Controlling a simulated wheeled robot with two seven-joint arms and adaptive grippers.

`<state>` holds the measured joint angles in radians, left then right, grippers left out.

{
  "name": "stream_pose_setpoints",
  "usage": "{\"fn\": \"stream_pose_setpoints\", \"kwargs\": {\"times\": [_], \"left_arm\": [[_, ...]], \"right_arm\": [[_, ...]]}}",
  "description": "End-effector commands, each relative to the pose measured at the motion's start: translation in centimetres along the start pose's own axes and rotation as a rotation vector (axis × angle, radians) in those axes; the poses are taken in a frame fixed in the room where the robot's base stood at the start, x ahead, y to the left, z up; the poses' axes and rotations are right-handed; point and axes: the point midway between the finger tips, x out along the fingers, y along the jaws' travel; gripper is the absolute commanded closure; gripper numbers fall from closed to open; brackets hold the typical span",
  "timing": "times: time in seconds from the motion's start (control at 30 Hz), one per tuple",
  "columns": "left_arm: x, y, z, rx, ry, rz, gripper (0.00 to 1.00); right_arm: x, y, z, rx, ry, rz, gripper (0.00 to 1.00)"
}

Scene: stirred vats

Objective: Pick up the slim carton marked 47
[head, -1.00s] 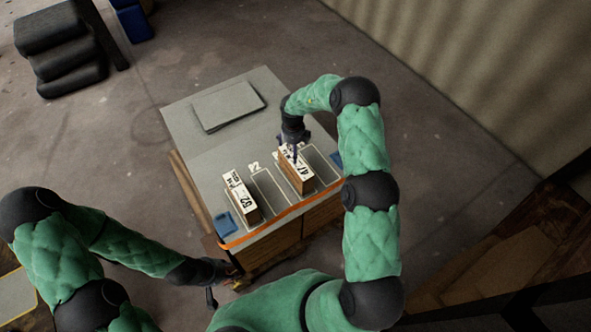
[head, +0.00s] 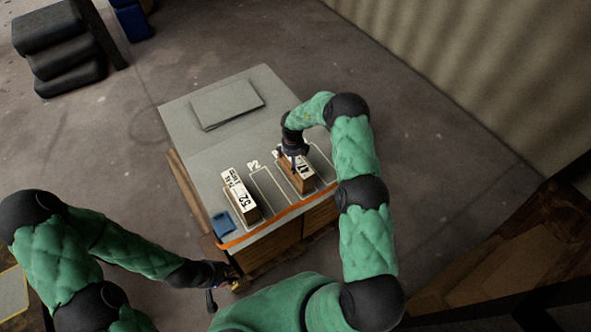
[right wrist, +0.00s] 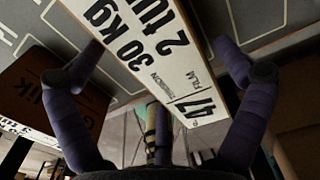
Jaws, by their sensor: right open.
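The slim carton marked 47 (head: 304,174) stands in an outlined slot on the grey tabletop, brown with a white printed top. In the right wrist view its white top (right wrist: 165,50) lies between my spread fingers. My right gripper (head: 294,162) is over the carton from above, open, and hides part of its top. In the wrist view the fingers (right wrist: 158,70) stand on either side; I cannot tell whether they touch it. My left gripper (head: 222,284) is spread open and empty, low in front of the table's near left corner.
A carton marked 52 (head: 239,193) stands to the left on the same table (head: 185,130), with an empty outlined slot between. A flat grey panel (head: 227,103) lies at the back. A blue tray (head: 222,224) sits at the near left corner. An orange strip (head: 270,226) edges the front.

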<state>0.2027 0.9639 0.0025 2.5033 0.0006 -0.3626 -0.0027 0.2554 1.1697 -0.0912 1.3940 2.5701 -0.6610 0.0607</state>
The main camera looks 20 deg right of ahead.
Motion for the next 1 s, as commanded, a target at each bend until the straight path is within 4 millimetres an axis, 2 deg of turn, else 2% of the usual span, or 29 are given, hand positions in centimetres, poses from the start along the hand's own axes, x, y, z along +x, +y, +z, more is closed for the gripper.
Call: {"fn": "stream_pose_setpoints", "kwargs": {"times": [0.07,0.27,0.37,0.5,0.53,0.57,0.83,1.0], "left_arm": [[0.2,-0.1,0.0,0.0,0.0,0.0,0.6],[0.1,-0.1,0.0,0.0,0.0,0.0,0.6],[0.1,-0.1,0.0,0.0,0.0,0.0,0.6],[0.1,-0.1,0.0,0.0,0.0,0.0,0.6],[0.1,-0.1,0.0,0.0,0.0,0.0,0.6],[0.1,-0.1,0.0,0.0,0.0,0.0,0.6],[0.0,0.0,0.0,0.0,0.0,0.0,0.6],[-0.7,0.2,0.0,0.0,0.0,0.0,0.6]], "right_arm": [[0.6,-0.1,0.1,0.001,-0.002,-0.001,0.0],[0.5,0.0,0.1,0.0,-0.003,-0.001,0.0],[0.5,0.0,0.1,0.0,-0.002,-0.001,0.25],[0.5,0.0,0.1,0.0,-0.002,-0.001,0.65],[0.5,0.0,0.1,0.0,-0.002,-0.001,0.73],[0.4,-0.1,0.2,0.0,-0.005,-0.002,0.77],[0.1,-0.1,0.2,0.0,-0.005,-0.002,0.77],[-2.1,-0.1,0.2,-0.001,-0.007,-0.003,0.77]]}}
